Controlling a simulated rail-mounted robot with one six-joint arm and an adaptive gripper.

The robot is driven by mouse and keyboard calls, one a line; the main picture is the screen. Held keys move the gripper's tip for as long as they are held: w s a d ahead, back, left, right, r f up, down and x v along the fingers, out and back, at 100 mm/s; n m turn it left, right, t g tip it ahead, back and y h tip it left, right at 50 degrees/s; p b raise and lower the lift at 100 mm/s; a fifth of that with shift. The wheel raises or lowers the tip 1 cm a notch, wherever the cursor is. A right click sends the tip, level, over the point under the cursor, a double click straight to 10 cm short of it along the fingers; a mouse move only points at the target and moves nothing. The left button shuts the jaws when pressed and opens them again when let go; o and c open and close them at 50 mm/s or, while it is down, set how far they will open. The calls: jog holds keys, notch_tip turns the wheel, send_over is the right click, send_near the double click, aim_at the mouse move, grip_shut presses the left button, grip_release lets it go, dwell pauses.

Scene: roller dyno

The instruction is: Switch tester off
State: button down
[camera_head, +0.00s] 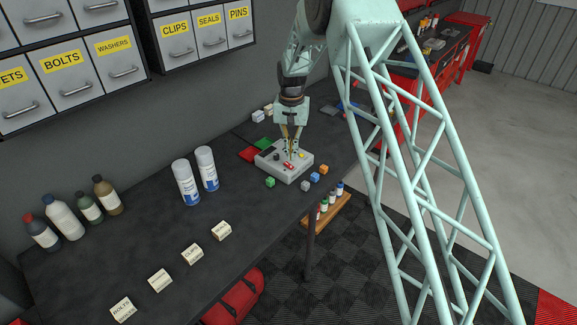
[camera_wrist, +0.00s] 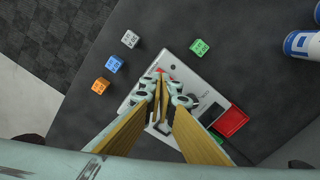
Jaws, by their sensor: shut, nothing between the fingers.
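The tester is a light grey box (camera_head: 272,163) on the dark bench, with small red, yellow and black controls on its top. Its panel (camera_wrist: 196,73) also shows in the wrist view, partly hidden behind my fingers. A red control (camera_head: 289,166) sits near the front of the top. My gripper (camera_head: 291,153) points down over the tester, its fingers shut with nothing between them. In the wrist view my gripper (camera_wrist: 164,82) is close over the panel. I cannot tell whether it touches a control, nor the switch's position.
Green (camera_head: 270,182), grey (camera_head: 302,187), blue (camera_head: 314,177) and orange (camera_head: 323,169) cubes lie by the tester's front. A red pad (camera_head: 250,155) lies behind it. Two spray cans (camera_head: 186,184) stand to the left. The bench edge is close in front.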

aim_at(292, 167)
jog(key=shift+r+p, duration=0.3)
jog(key=shift+r, duration=1)
